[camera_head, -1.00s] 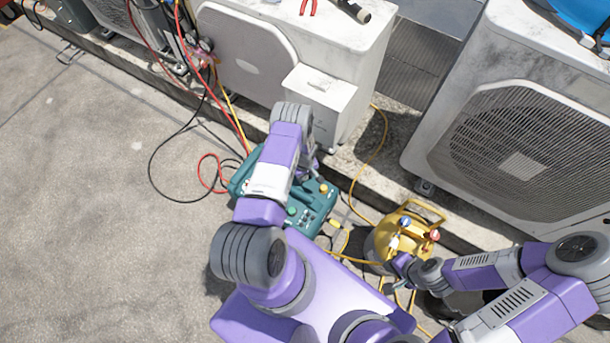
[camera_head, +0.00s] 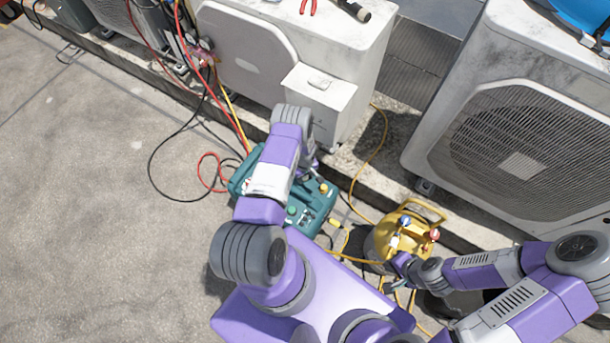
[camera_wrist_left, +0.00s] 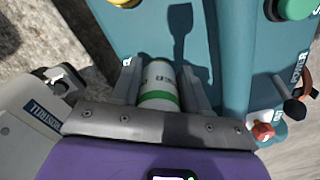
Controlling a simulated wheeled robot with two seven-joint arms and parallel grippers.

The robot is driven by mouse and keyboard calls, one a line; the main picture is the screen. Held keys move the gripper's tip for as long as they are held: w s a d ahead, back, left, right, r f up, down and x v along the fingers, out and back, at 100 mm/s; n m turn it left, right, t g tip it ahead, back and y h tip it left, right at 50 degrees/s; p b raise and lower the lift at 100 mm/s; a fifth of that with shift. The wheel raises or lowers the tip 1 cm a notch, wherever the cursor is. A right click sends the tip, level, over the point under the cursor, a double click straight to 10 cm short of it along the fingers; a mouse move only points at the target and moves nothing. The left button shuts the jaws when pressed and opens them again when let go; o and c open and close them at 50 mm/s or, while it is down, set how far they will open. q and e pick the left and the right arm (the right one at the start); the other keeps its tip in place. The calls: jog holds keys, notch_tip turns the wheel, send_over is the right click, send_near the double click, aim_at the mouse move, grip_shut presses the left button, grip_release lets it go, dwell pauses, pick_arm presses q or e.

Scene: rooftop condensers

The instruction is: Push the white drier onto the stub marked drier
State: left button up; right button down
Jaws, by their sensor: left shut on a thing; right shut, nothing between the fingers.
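The white drier (camera_wrist_left: 158,84) with a green band sits between the fingers of my left gripper (camera_wrist_left: 160,72) in the left wrist view, over the teal unit (camera_wrist_left: 225,40). In the head view my left gripper (camera_head: 312,168) is at the teal unit (camera_head: 318,208), and my own arm covers much of it. The drier cannot be made out there. A label by the drier's far end is mostly covered by a finger. The stub is hidden, so I cannot tell whether the drier touches it. My right gripper (camera_head: 396,265) is shut and empty beside the yellow gauge unit (camera_head: 412,235).
A white condenser (camera_head: 250,50) with a small white box (camera_head: 318,90) stands behind the teal unit. A larger condenser (camera_head: 500,130) stands right. A red hose (camera_head: 205,175), black hoses and yellow hoses lie around. Concrete (camera_head: 80,220) at left is clear. Coloured knobs sit on the teal unit.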

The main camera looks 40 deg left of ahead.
pick_arm(q)
jog(key=shift+f, duration=0.1)
jog(key=o, duration=1.2)
jog(key=shift+o, duration=0.2)
jog(key=shift+r+p, duration=2.65)
jog(key=shift+r, duration=1.1)
